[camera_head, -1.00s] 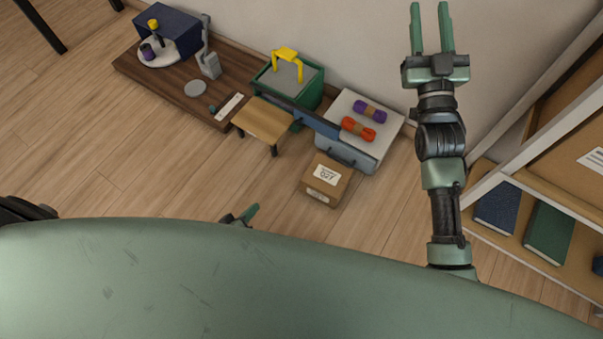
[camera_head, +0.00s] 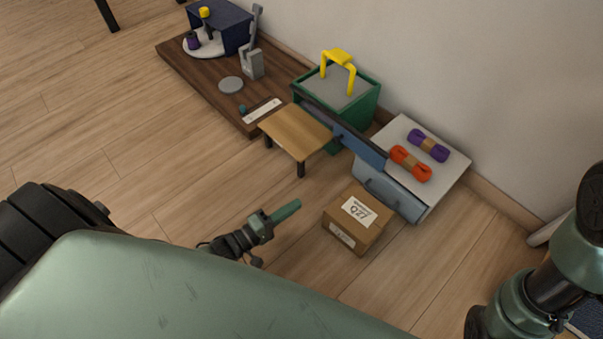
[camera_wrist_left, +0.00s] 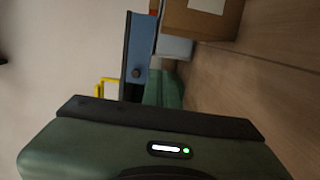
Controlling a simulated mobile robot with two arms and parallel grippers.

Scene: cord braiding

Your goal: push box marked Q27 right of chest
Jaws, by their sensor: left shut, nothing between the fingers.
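The cardboard box (camera_head: 341,221) with a white label, its marking upside down, sits on the floor in front of the grey-white chest (camera_head: 453,172), close to its handled front. My left gripper (camera_head: 292,208) is shut and empty, low over the floor just left of the box, with a gap between them.
An orange cord bundle (camera_head: 410,164) and a purple one (camera_head: 428,145) lie on the chest. A blue board (camera_head: 345,137), a green bin (camera_head: 366,105) and a small wooden stool (camera_head: 296,131) stand left of it. Floor right of the box is clear.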

